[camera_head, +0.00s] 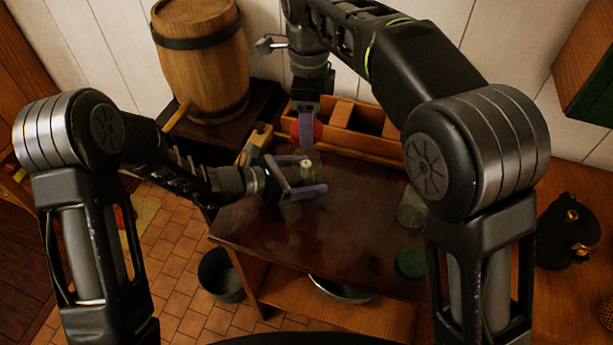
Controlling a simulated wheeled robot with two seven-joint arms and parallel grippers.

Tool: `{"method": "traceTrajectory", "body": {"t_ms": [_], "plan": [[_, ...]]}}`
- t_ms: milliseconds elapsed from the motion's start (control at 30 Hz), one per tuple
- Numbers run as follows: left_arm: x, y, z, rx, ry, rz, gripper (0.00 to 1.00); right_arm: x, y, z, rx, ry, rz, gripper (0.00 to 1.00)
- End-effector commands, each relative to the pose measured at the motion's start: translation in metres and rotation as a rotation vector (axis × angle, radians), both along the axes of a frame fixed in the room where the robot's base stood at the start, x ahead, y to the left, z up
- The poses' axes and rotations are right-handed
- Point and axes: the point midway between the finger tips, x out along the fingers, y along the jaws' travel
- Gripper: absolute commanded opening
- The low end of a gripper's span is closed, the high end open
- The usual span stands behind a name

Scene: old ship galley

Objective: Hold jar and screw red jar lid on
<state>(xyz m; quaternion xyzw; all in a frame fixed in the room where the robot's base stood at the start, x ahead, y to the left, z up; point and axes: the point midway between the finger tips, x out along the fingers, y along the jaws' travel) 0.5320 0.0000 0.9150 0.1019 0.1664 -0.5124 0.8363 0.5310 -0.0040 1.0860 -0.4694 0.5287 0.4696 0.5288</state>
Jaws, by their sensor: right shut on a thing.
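A clear glass jar (314,167) stands on the dark wooden table (300,238). My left gripper (318,174) comes in from the left at table level. Its two purple fingers are spread wide, with the jar near the far finger; whether they touch is unclear. My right gripper (307,132) points down just above and behind the jar, shut on the red lid (317,131). The lid is apart from the jar's mouth and partly hidden by a finger.
A wooden compartment box (370,122) stands behind the jar. Another glass jar (411,211) and a green lid (410,263) are at the table's right, beside my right arm. A barrel (203,75) stands at the back left. The table's front middle is clear.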

Motion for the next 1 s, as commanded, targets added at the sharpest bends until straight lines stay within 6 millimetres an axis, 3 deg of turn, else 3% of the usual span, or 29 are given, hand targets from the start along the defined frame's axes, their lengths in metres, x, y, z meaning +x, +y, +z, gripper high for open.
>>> {"method": "traceTrajectory", "body": {"t_ms": [900,1000], "plan": [[0.0000,0.0003,0.0001,0.000,0.000,0.000,0.01,0.0000,0.0000,0.0001,0.000,0.000,0.000,0.23],[0.0000,0.0003,0.0001,0.000,0.000,0.000,0.00,0.0000,0.0000,0.0001,0.000,0.000,0.000,0.23]]}}
